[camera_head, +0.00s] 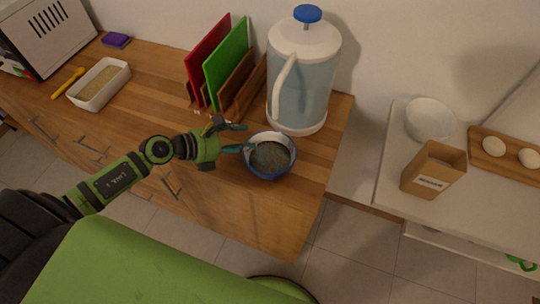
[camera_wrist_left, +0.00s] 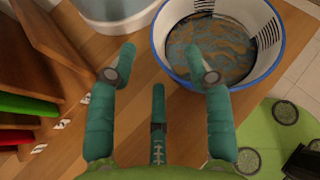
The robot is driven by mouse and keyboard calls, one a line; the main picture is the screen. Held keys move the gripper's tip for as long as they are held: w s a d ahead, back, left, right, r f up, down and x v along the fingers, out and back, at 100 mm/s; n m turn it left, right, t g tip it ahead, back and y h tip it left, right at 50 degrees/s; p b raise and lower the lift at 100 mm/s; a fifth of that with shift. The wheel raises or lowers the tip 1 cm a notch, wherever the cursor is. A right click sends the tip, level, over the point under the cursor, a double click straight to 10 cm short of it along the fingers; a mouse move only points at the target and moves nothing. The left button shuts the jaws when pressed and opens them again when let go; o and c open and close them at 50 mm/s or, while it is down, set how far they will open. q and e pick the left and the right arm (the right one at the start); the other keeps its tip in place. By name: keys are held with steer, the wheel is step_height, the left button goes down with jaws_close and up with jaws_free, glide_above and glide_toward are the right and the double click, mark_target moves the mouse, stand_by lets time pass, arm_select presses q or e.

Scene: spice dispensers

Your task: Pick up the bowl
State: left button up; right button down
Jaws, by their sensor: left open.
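The bowl (camera_head: 269,157) stands on the wooden counter near its front right corner. It has a blue outside and rim, a pale inner wall and speckled, dark contents. It also shows at the upper right of the left wrist view (camera_wrist_left: 218,42). My left gripper (camera_head: 244,138) reaches in from the left, open and empty, at the bowl's left edge. In the left wrist view the fingers (camera_wrist_left: 161,62) are spread apart. The right-hand finger overlaps the bowl's near left wall; I cannot tell whether it touches. My right gripper is not in view.
A large water jug (camera_head: 303,80) with a blue lid stands just behind the bowl. Red and green boards (camera_head: 228,62) stand in a rack behind my gripper. A white tray (camera_head: 99,96) lies farther left. The counter's front edge is close to the bowl.

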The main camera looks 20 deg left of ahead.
mark_target(252, 139)
arm_select(q)
steer(key=x, duration=0.4)
steer(key=shift+w+a+f+p, duration=0.1)
steer(key=shift+f+p, duration=0.2)
steer(key=shift+f, duration=0.15)
steer(key=shift+c, duration=0.4)
jaws_close()
steer(key=shift+r, duration=0.15)
